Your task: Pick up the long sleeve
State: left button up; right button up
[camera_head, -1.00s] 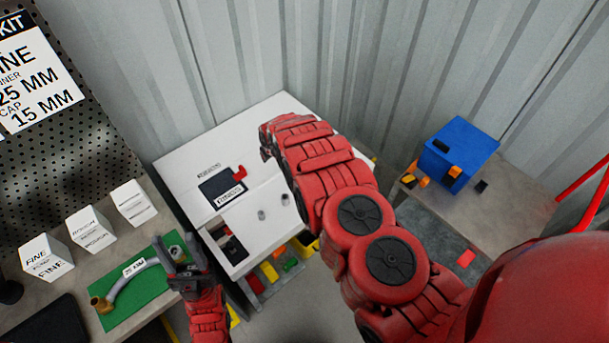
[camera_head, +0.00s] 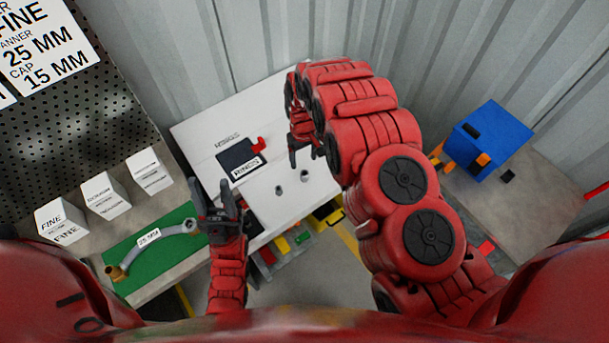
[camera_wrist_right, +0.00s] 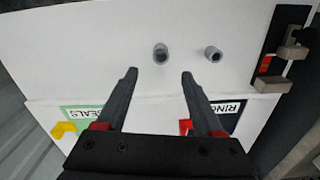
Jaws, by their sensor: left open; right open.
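Two short grey hollow sleeves stand apart on the white worktop (camera_head: 262,205). In the head view one sleeve (camera_head: 279,190) is left and nearer, the other sleeve (camera_head: 305,176) right of it. I cannot tell surely which is longer. My right gripper (camera_head: 305,156) is open and empty above the worktop, behind the sleeves. In the wrist view, one sleeve (camera_wrist_right: 160,54) is just beyond the gap between the right gripper's fingertips (camera_wrist_right: 160,72); the other sleeve (camera_wrist_right: 213,54) is to the right, outside the gap. My left gripper (camera_head: 211,188) is open and empty beside the green mat.
A RINGS tray (camera_head: 240,157) and a SEALS tray (camera_wrist_right: 82,118) sit on the worktop. A black fixture with metal parts (camera_wrist_right: 287,50) is at its edge. A blue box (camera_head: 490,135) stands at right.

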aim_at(304, 173)
jog(key=shift+s+f+p, duration=0.1)
jog(key=shift+f+p, duration=0.2)
jog(key=shift+f, duration=1.1)
jog(key=shift+f+p, duration=0.25)
jog(key=shift+p, duration=0.15)
jog(key=shift+s+d+f+p, duration=0.1)
jog(key=shift+s+f+p, duration=0.05)
jog(key=shift+f+p, duration=0.2)
jog(key=shift+f, duration=0.4)
jog(key=shift+f+p, duration=0.4)
jog(key=shift+f, duration=1.2)
grip_shut()
